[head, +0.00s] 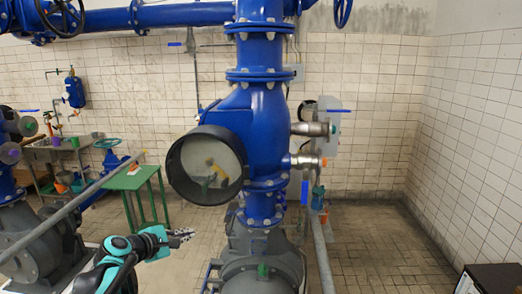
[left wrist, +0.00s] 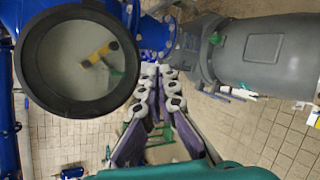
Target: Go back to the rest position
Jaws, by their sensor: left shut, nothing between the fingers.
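My left gripper (head: 186,233) shows in the head view at the lower left, at the end of my teal and black arm. It points right toward the blue pump column and is shut and empty. In the left wrist view its fingers (left wrist: 159,85) run up the middle, with the tips close together. They appear apart from the pipework. My right gripper is not in view.
A large blue pipe (head: 262,110) with a round glass-fronted port (head: 206,166) stands just ahead, above a grey pump body (head: 262,272). A green table (head: 132,178) stands to the left. Grey rails flank the pump.

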